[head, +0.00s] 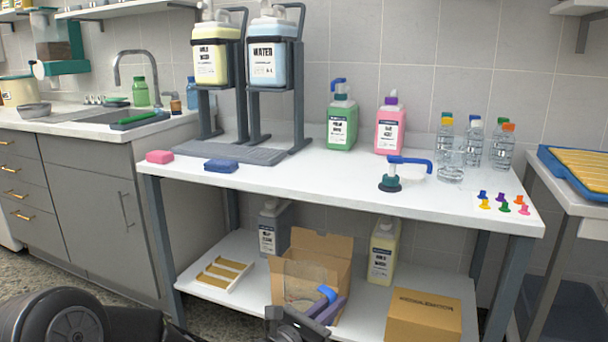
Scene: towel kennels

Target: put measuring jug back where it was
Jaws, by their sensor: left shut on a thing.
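My left gripper (290,325) is at the bottom middle, low in front of the lower shelf. It is shut on a clear, see-through vessel, which looks like the measuring jug (308,272). The jug shows in front of the open cardboard box (338,245), and its outline is faint against the cardboard. From this view I cannot tell whether the jug is inside the box or in front of it. My right gripper is not in view.
The white bench top (300,180) holds two dispensers on stands, a green bottle (342,122), a pink bottle (389,128), a blue pump head (390,182), and clear bottles (474,142). The lower shelf (205,305) holds a tray (222,274) and a closed carton (425,315).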

